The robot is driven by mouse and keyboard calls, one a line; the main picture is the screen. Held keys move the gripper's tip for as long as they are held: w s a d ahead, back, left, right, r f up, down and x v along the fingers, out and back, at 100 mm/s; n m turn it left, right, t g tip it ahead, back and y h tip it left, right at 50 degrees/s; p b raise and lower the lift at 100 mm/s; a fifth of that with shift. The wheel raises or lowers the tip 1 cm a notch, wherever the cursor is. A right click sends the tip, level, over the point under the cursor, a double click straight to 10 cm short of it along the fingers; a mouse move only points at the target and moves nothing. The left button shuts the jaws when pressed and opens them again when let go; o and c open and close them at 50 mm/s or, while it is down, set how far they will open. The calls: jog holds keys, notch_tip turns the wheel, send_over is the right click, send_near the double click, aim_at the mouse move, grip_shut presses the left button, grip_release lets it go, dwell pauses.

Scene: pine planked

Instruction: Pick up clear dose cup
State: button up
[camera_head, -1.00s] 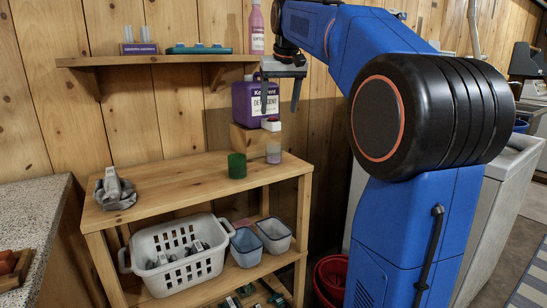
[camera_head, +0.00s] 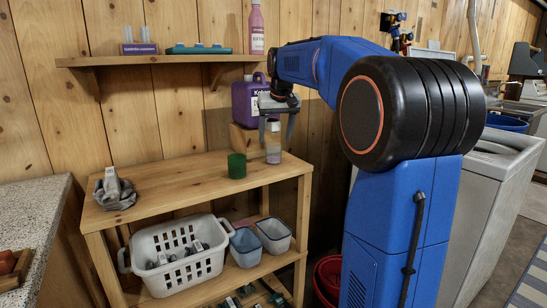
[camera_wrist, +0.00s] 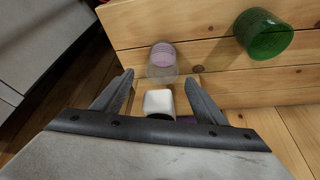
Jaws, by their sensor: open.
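The clear dose cup (camera_head: 273,152) stands upright near the right end of the wooden shelf unit's top, with a pale purple lower part. In the wrist view the cup (camera_wrist: 161,68) lies just beyond my fingertips, apart from the sides of both fingers. My gripper (camera_head: 276,132) is open and points down above the cup, in front of the purple detergent jug (camera_head: 246,104). In the wrist view a white cap (camera_wrist: 158,103) shows between the fingers of my gripper (camera_wrist: 158,80). Whether a finger touches anything is unclear.
A green cup (camera_head: 237,166) stands just left of the clear cup. The jug rests on a wooden block (camera_head: 243,139) behind. A grey cloth bundle (camera_head: 115,191) lies at the left end. A wall shelf (camera_head: 160,61) is above. The middle of the top (camera_head: 180,176) is clear.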

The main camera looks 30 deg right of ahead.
aim_at(273, 145)
jog(key=shift+x, duration=2.6)
jog(key=shift+a, duration=0.1)
jog(key=c, duration=1.1)
